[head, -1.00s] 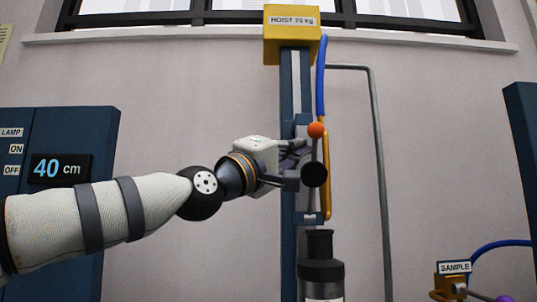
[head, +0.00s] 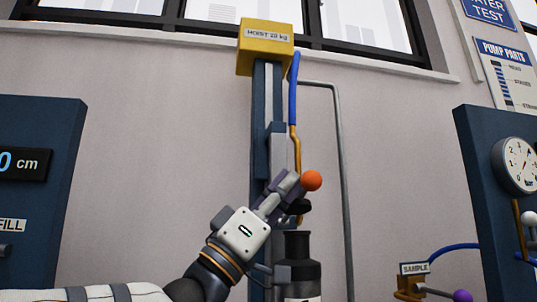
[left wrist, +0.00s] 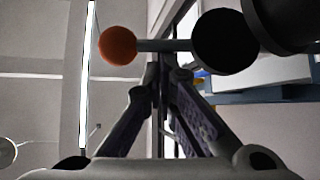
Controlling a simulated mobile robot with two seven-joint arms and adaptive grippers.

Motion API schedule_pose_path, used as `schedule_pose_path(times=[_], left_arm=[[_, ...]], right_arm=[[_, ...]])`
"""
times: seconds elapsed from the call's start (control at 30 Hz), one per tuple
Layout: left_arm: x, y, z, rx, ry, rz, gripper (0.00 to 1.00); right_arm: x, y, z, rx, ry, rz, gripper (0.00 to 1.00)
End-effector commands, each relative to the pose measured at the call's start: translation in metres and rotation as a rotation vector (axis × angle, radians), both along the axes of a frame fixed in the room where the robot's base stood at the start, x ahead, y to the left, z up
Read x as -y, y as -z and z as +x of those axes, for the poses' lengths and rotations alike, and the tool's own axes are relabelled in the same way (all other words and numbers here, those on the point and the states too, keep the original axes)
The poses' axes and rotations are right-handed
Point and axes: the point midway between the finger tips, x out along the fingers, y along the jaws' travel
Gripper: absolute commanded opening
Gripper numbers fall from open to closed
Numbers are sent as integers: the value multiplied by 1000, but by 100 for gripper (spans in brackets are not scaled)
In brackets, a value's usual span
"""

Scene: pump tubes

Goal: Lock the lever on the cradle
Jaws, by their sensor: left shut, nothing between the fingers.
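The lever has an orange ball knob (head: 311,180) and a black round hub (head: 299,207) on the blue hoist column. In the left wrist view the knob (left wrist: 117,45), a grey rod (left wrist: 163,45) and the black hub (left wrist: 225,42) lie in a row. My left gripper (head: 287,188) is just left of the knob, and its fingers hide part of the lever and cradle. In the left wrist view its fingertips (left wrist: 159,64) meet right at the rod, shut, with nothing between them. Whether they touch the rod is unclear. My right gripper is out of view.
A dark cylinder (head: 298,262) stands just below the lever. A blue and orange hose (head: 293,95) and a grey pipe (head: 342,180) run beside the column (head: 259,110). Blue panels stand left (head: 45,225) and right (head: 480,190). A SAMPLE fixture (head: 412,285) is low right.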

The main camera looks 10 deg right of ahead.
Motion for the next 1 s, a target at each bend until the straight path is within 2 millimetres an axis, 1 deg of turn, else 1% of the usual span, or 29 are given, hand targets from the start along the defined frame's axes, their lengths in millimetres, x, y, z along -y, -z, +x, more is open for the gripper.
schedule_pose_path(times=[0.03, 0.1, 0.3, 0.6, 1.0], left_arm=[[1, 11, 0, 33, -1, 2, 0], [1, 19, -2, 86, 0, 2, 0], [0, 36, -7, 196, 1, 2, 0], [0, 48, -9, 212, 1, 1, 0], [0, 53, -9, 208, 1, 3, 0]], right_arm=[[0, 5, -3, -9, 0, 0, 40], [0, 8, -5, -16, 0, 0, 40], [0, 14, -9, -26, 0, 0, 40], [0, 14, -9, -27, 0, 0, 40], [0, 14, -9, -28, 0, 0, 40]])
